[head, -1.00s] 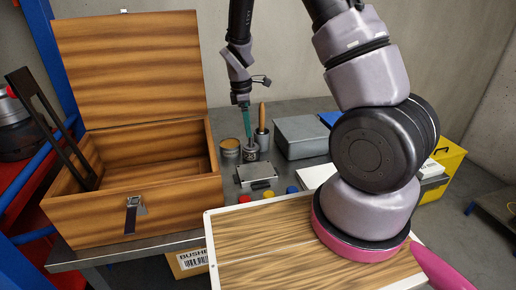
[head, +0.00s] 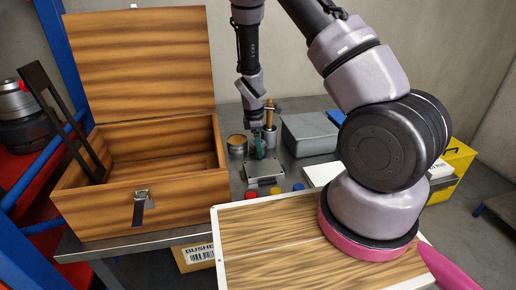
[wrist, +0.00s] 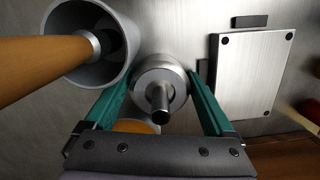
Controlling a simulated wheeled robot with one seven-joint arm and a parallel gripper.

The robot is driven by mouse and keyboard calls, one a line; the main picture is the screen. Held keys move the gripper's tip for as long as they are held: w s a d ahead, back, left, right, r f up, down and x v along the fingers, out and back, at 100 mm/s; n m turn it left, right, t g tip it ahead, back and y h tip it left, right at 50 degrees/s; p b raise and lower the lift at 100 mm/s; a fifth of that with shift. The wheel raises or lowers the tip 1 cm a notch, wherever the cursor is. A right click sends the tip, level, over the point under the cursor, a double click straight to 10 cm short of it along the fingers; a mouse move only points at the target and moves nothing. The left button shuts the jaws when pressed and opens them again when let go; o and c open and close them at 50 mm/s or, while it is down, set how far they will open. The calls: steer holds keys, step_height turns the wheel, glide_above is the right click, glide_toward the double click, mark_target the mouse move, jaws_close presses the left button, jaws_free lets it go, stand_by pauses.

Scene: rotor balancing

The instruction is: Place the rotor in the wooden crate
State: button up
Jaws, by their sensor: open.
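The rotor (wrist: 158,82) is a round silver metal part with a short shaft pointing toward the wrist camera. My gripper (wrist: 162,88) is open, with one teal finger on each side of the rotor; I cannot tell whether they touch it. In the head view my gripper (head: 262,148) points down at the back of the bench, and the rotor is mostly hidden there. The wooden crate (head: 135,210) stands to the left with its lid raised and its inside open. The part of its floor that shows looks empty.
A grey cup (wrist: 88,50) with a wooden-handled tool stands close beside the rotor. An orange-topped tin (head: 237,144) and a flat metal plate (head: 265,174) are near. A grey box (head: 308,134) stands to the right. A dark bar (head: 62,122) slants over the crate's left side.

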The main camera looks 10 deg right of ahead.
steer(key=c, duration=1.4)
jaws_close()
steer(key=shift+r, duration=0.2)
